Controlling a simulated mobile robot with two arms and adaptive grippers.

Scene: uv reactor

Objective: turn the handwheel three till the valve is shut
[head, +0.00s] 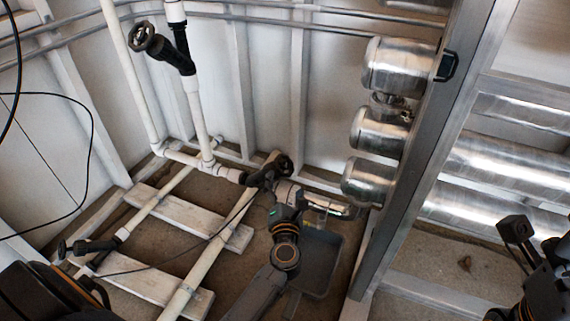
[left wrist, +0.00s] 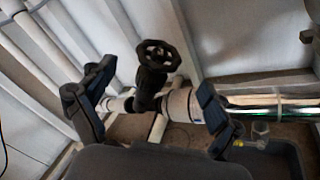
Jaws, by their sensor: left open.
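A black handwheel (head: 284,165) on a black valve sits low at the back, in the line of white pipe. It also shows in the left wrist view (left wrist: 158,56), facing the camera, at upper centre. My left gripper (head: 285,207) is just in front of this valve in the head view. In the left wrist view its two fingers (left wrist: 142,95) are spread wide and empty, with the valve body showing between and beyond them. The fingertips are partly hidden in the head view. No number shows on the wheel. My right gripper (head: 528,238) is at the right edge, partly cut off.
Other black handwheels stand at the upper left (head: 143,37) and lower left (head: 63,249). A grey tray (head: 322,262) lies on the floor beside my left arm. Steel cylinders (head: 400,68) and a metal post (head: 425,140) stand to the right.

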